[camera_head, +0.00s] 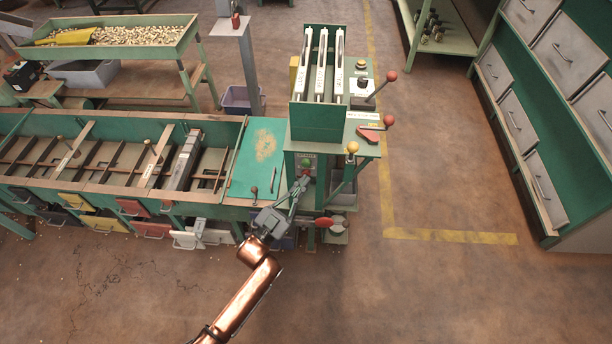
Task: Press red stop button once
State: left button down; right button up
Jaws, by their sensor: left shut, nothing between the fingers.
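A small grey control box (298,162) sits on the front of the green machine (320,132), under its top. It carries a green button (306,162) and, just below, a small red button (307,171). My left gripper (302,184) is shut and empty, its tip pointing up at the lower part of the box, just below the red button. I cannot tell whether the tip touches it. The gripper hides the box's lower part. My right gripper is not in view.
A red disc (324,221) sits low on the machine, right of my gripper. A long green sorting bench (100,198) with coloured drawers runs left. The floor in front is open.

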pick_arm(q)
jog(key=shift+s+p, duration=0.45)
jog(key=shift+s, duration=0.45)
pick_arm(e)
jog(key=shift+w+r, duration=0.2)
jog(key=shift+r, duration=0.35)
